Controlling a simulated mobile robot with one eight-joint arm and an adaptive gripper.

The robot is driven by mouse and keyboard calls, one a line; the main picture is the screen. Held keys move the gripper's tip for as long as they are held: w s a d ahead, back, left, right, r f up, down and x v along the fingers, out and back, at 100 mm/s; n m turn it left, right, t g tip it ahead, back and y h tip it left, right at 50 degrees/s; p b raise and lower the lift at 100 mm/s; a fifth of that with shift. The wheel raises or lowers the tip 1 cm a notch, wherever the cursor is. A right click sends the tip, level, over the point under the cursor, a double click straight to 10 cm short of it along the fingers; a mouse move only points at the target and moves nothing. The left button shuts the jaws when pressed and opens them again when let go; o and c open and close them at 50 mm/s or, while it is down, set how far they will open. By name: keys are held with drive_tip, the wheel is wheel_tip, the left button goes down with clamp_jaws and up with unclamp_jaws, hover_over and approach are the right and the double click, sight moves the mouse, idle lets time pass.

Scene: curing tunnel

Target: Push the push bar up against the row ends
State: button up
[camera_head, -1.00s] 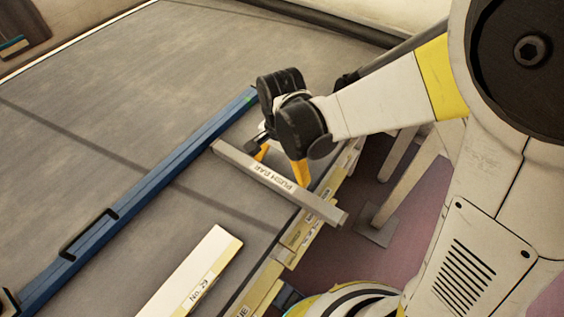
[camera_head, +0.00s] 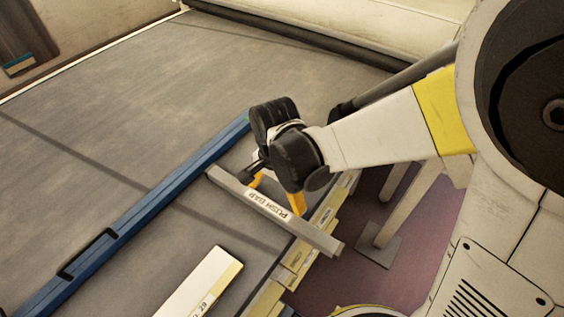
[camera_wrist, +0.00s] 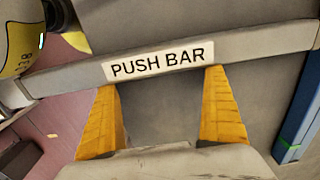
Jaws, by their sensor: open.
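The push bar (camera_head: 272,208) is a long grey bar with a white "PUSH BAR" label. It lies across the grey belt between the blue rail and the belt's near edge. In the wrist view the push bar (camera_wrist: 262,46) spans the frame from side to side. My gripper (camera_head: 277,194) is at the bar's far side, with its yellow fingers apart. In the wrist view both fingertips of my gripper (camera_wrist: 160,78) meet the bar's edge below the label, with nothing between them. A white-topped block (camera_head: 203,284) marked 29 lies beyond a gap on the bar's other side. Which parts are the row ends is unclear.
A blue rail (camera_head: 150,207) with a black handle (camera_head: 88,254) runs along the belt (camera_head: 190,90). Pale labelled edging (camera_head: 300,262) borders the belt's near side. A dark roller (camera_head: 290,35) crosses the far end. The belt behind my gripper is clear.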

sight(246, 239)
drive_tip(key=shift+s+a, duration=1.45)
drive_tip(key=shift+s, duration=0.4)
drive_tip(key=shift+s+a, duration=1.4)
drive_tip(key=shift+s, duration=0.45)
drive_tip(key=shift+s+a, duration=1.45)
drive_tip(key=shift+s, duration=0.4)
drive_tip(key=shift+w+d, duration=0.1)
drive_tip(key=shift+w, duration=0.05)
drive_tip(key=shift+w+d, duration=0.45)
drive_tip(key=shift+w, duration=0.15)
wheel_tip(246, 239, up, 9)
drive_tip(key=p, duration=0.7)
drive_tip(key=shift+w+d, duration=0.1)
